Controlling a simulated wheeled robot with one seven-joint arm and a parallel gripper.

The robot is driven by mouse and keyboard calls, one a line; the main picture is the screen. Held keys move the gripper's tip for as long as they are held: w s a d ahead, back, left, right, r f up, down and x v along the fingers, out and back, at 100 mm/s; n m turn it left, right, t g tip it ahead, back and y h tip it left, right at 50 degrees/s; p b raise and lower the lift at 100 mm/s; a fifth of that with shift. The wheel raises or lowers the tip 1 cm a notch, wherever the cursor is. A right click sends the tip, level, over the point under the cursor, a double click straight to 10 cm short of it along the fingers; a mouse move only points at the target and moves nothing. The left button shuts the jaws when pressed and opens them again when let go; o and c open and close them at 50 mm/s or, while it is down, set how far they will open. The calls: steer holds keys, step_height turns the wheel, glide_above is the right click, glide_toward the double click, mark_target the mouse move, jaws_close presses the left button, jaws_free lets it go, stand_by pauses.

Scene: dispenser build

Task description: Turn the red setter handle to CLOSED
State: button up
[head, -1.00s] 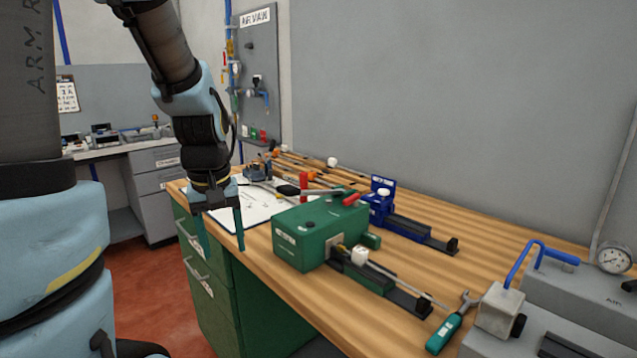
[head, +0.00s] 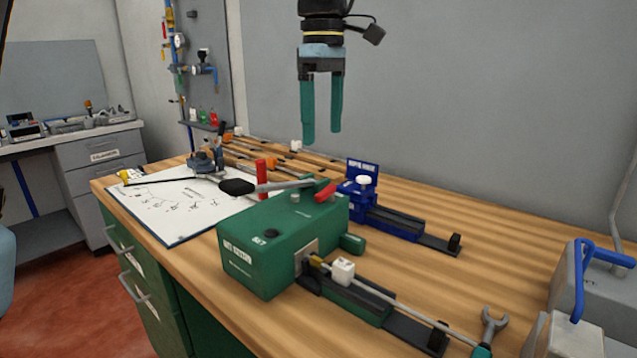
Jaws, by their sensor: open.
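A green box (head: 270,245) with a "SET" label stands on the wooden bench. A red grip (head: 325,192) shows at its upper right edge, and an upright red cylinder (head: 262,178) rises at its back. I cannot tell for certain which of these is the setter handle. A grey lever with a black knob (head: 237,187) runs across the top. No CLOSED mark is readable. My gripper (head: 321,135) points down with its two teal fingers apart and empty. It appears above the red grip in the picture, clear of the box and bench.
A blue device (head: 361,185) with a white knob stands behind the green box. A rod with a white block (head: 343,270) extends from the box's front right. A clipboard sheet (head: 185,200) lies to the left. A wrench (head: 491,325) and grey equipment (head: 590,290) are at right.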

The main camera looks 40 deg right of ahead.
mark_target(326, 190)
steer(key=f, duration=0.5)
steer(key=f+p, duration=0.1)
steer(key=f, duration=0.4)
steer(key=shift+s+d+f, duration=0.15)
steer(key=shift+s+f, duration=0.05)
steer(key=shift+f, duration=0.1)
steer(key=shift+c, duration=0.2)
